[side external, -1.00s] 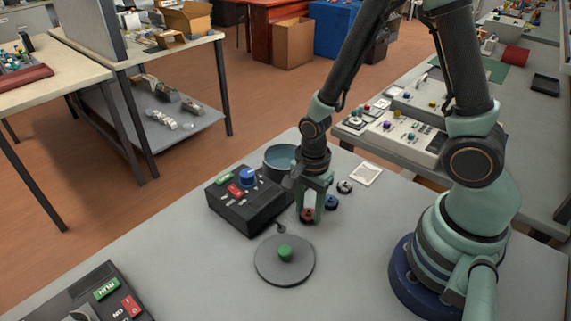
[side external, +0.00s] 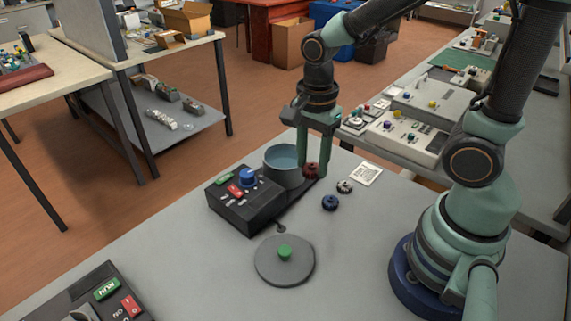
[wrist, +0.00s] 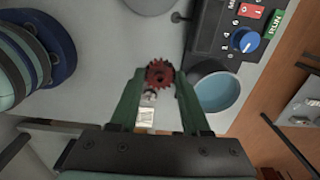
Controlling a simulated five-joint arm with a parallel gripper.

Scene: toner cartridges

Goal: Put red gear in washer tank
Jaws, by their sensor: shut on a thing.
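The red gear (side external: 311,171) is held between the fingertips of my gripper (side external: 315,170), raised above the table. It also shows between the fingers in the wrist view (wrist: 159,73). The washer tank (side external: 284,165) is a round grey tub with a pale blue inside, at the back of the black control box (side external: 245,203). My gripper is just to the right of the tank in the side view. In the wrist view the tank (wrist: 217,92) lies to the right of the gear, apart from it. The tank is uncovered.
A grey round lid with a green knob (side external: 285,260) lies on the table in front. A blue gear (side external: 330,202) and a grey-white gear (side external: 345,186) lie to the right of the tank. A white printed card (side external: 366,174) lies behind them.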

